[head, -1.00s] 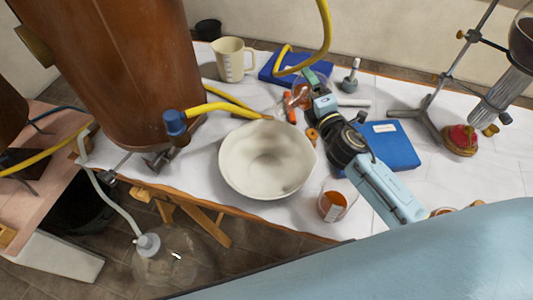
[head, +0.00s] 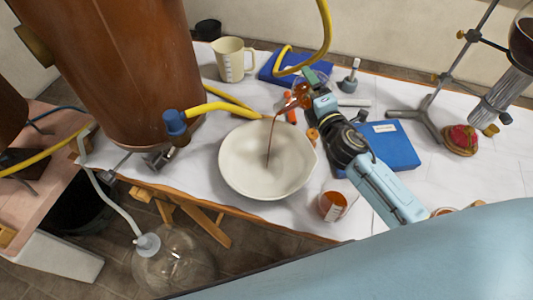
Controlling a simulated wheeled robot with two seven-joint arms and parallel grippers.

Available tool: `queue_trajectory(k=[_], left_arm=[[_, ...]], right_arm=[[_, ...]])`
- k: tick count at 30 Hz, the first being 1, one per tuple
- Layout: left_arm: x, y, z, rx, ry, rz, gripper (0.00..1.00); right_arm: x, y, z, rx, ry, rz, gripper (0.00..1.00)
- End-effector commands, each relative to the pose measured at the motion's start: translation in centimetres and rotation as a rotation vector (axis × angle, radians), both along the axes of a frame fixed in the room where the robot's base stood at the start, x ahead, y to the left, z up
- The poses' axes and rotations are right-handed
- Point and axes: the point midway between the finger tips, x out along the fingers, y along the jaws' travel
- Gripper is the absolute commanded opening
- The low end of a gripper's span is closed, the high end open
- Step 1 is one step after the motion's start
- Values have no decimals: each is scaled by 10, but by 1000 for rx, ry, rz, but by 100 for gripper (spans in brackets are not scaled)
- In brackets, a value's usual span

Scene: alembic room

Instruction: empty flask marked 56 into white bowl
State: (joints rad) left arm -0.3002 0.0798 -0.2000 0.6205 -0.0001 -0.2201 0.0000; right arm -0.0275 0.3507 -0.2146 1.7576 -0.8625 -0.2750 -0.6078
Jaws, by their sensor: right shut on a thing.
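The white bowl (head: 240,165) stands on the white-covered table, near its front edge. My right gripper (head: 308,92) is shut on a small glass flask (head: 297,100) with reddish-brown liquid, beyond the bowl's right rim. The flask is tilted towards the left, and a thin dark brown stream (head: 270,140) falls from it into the bowl. The flask's marking is not readable, and the gripper hides part of the glass. My left gripper is not in view.
A beaker of orange-brown liquid (head: 332,206) stands right of the bowl, near the front edge. A blue book (head: 392,146) lies behind my right arm. A yellow hose (head: 225,107), a cream jug (head: 231,60) and a large copper vessel (head: 135,75) are at the left and back.

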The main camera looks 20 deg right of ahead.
Motion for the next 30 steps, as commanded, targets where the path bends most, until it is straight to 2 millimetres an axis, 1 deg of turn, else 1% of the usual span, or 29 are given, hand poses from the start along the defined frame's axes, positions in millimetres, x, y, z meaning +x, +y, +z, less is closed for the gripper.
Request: queue_trajectory(k=[30], left_arm=[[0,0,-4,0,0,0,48]], right_arm=[[0,1,10,-74,-35,1,52]])
